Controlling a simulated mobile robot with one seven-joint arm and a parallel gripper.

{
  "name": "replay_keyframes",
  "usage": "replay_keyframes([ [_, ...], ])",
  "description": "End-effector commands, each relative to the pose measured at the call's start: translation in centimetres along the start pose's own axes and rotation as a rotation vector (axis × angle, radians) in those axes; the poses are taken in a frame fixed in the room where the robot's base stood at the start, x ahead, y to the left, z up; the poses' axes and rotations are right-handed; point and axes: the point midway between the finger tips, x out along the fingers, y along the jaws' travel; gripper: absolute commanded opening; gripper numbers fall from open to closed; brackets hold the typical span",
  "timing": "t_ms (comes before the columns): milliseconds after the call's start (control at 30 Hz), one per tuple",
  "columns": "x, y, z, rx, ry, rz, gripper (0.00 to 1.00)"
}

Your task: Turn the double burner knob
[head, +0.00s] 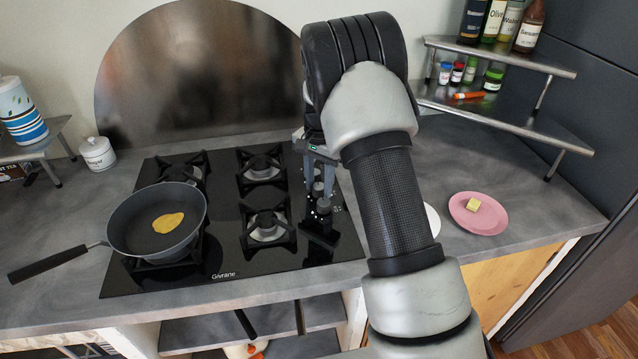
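The black glass cooktop (225,262) lies on the counter with a column of grey knobs (323,206) along its right side. Which of them is the double burner knob I cannot tell. Grey knobs show between and just below the fingertips. I cannot tell whether the fingers touch a knob. My wrist and arm hide the area above and to the right of the knobs.
A frying pan (135,226) with yellow food sits on the front left burner, its handle over the counter edge. Right of my arm is a pink plate (490,222) with a small yellow block. A two-tier shelf (500,117) with bottles and jars stands at back right.

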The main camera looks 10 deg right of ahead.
Motion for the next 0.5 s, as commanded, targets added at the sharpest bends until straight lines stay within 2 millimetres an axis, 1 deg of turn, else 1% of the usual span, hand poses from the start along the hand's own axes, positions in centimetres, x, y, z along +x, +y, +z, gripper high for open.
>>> replay_keyframes([
  [233, 0.0, 0.0, 0.0, -0.001, 0.0, 0.0, 0.36],
  [333, -0.3, 0.0, 0.0, -0.001, 0.001, -0.001, 0.36],
  [433, -1.4, -0.1, -0.1, -0.002, 0.002, -0.002, 0.36],
  [500, -2.7, -0.1, -0.1, -0.002, 0.004, -0.004, 0.36],
])
